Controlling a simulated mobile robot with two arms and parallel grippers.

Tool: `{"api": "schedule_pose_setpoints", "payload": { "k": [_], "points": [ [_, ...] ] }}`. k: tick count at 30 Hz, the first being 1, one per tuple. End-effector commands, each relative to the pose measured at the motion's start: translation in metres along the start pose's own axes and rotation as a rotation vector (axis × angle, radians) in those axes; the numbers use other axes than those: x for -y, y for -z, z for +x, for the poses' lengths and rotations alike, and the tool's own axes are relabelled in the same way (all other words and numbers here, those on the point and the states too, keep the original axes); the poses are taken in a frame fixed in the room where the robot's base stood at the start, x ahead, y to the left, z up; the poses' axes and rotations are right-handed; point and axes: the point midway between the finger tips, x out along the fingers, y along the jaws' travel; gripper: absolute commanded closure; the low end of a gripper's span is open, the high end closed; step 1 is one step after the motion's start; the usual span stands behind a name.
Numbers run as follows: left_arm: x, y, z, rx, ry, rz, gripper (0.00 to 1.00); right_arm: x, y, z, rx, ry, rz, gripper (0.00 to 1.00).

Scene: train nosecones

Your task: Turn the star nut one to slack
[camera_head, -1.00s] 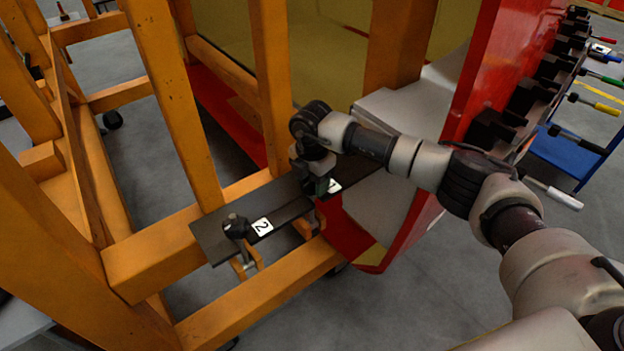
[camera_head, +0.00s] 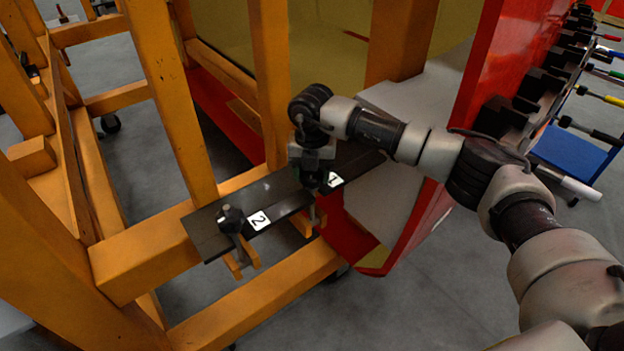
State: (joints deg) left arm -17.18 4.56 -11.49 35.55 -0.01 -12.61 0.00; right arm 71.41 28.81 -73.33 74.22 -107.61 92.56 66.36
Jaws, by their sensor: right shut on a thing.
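A dark clamp plate (camera_head: 275,196) lies across the orange wooden frame near the middle of the head view. White label 1 (camera_head: 334,180) is at its right part and white label 2 (camera_head: 259,219) at its left part. My right gripper (camera_head: 314,186) points down beside label 1 and is shut on star nut one, which is mostly hidden by the fingers. A bolt end shows below the plate under it. Star nut two (camera_head: 232,220), a black knob, stands uncovered beside label 2. My left gripper is not in view.
Orange wooden beams (camera_head: 172,100) stand left of and behind the plate. A red and grey nosecone shell (camera_head: 490,70) rises at the right. A blue cart (camera_head: 575,150) and several colored-handled tools are at far right. Grey floor (camera_head: 420,310) is open in front.

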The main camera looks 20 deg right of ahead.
Motion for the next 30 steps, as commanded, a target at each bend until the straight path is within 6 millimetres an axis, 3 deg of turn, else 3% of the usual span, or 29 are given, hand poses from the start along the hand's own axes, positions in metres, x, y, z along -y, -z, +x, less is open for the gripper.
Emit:
{"api": "schedule_pose_setpoints", "payload": {
  "k": [9, 30],
  "points": [
    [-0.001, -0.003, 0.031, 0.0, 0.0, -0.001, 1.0, -0.001, -0.001, 0.002, 0.003, -0.002, -0.301, 0.7],
    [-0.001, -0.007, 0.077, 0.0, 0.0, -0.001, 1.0, 0.0, -0.001, 0.001, 0.005, 0.0, -0.966, 0.7]
  ]
}}
